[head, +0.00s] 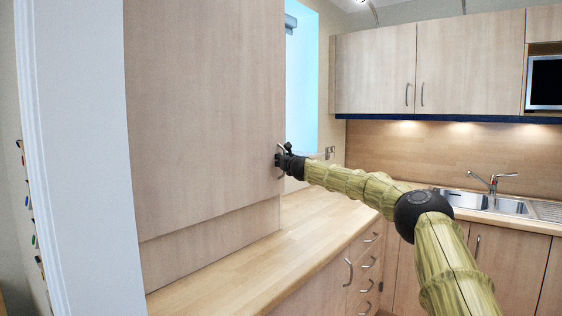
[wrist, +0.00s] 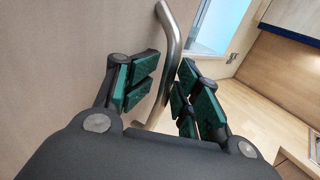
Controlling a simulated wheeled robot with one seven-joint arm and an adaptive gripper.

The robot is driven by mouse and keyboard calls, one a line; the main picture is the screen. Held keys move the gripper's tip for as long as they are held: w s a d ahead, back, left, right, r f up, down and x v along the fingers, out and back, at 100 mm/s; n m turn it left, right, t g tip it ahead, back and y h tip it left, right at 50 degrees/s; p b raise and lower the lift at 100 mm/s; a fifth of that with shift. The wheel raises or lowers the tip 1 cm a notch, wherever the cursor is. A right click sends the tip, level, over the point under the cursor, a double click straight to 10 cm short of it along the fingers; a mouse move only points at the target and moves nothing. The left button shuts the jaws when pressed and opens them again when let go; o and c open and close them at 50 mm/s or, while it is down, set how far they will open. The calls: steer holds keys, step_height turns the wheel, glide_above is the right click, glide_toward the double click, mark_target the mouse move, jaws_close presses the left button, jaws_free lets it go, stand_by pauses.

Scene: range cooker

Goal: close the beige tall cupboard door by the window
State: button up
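The beige tall cupboard door (head: 205,105) fills the left of the head view, with the window (head: 302,85) just past its right edge. I cannot tell its exact opening angle. Its curved metal handle (wrist: 172,45) shows in the wrist view against the door (wrist: 75,50). My gripper (head: 284,160) is at the door's lower right edge in the head view. In the wrist view, my gripper (wrist: 168,92) has its green-padded fingers apart, one on either side of the handle, with gaps visible.
A wooden worktop (head: 325,215) runs below the door, above drawers (head: 368,265). A sink (head: 485,203) with a tap (head: 493,181) is at the right. Wall cupboards (head: 430,70) hang at the back. A white frame edge (head: 85,160) stands at the left.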

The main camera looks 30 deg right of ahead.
steer(key=shift+s, duration=0.15)
steer(key=s+a, duration=0.2)
steer(key=s, duration=0.9)
steer(key=shift+s, duration=0.3)
stand_by(0.4)
